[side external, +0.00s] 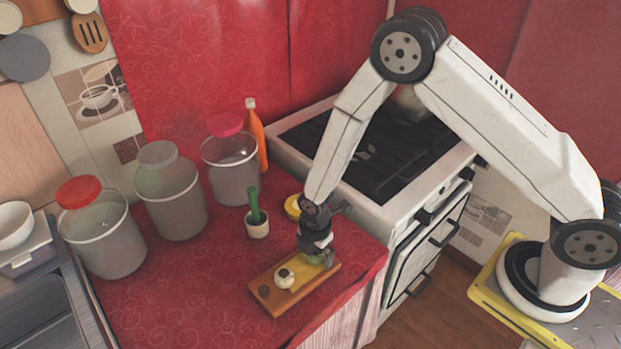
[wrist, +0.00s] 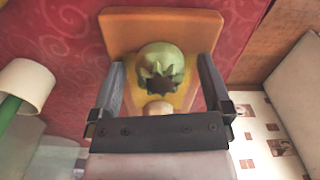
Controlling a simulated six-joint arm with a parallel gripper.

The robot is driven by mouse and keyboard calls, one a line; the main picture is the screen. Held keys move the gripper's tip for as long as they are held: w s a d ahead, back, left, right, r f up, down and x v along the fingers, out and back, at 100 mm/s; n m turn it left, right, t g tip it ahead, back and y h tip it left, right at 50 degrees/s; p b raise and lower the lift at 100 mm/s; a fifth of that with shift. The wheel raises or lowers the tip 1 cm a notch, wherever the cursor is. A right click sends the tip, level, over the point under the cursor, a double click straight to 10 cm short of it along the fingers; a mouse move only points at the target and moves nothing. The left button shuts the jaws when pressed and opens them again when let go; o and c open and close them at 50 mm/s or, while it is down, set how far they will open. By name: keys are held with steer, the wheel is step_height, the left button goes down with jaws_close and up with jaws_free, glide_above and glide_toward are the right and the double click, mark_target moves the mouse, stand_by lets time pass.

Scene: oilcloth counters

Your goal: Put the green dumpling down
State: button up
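The green dumpling (wrist: 160,62) has a dark, spiky-edged top. In the wrist view it lies between my gripper's two fingers (wrist: 160,75), with a gap on each side, so the gripper looks open around it. In the side external view the green dumpling (side external: 319,258) shows just under my gripper (side external: 318,249), partly hidden by it, at the right end of the wooden board (side external: 277,311). I cannot tell whether it bears fully on the board. A white dumpling (side external: 284,278) sits left of it on the board.
A small white pot with a green item (side external: 257,229) stands behind the board, near a yellow round thing (side external: 292,206). Several lidded jars, one at the left (side external: 113,245), line the back. The stove (side external: 390,215) is to the right. Red counter is clear left of the board.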

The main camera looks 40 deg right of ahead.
step_height(320, 180, up, 12)
steer(key=shift+r, duration=0.15)
stand_by(0.9)
stand_by(0.6)
steer(key=s+d+r+m+t, duration=0.2)
steer(key=s+d+r+m, duration=0.6)
steer(key=m, duration=1.1)
steer(key=shift+s+d+r+t, duration=0.3)
steer(key=shift+s+d, duration=0.8)
steer(key=shift+d, duration=0.45)
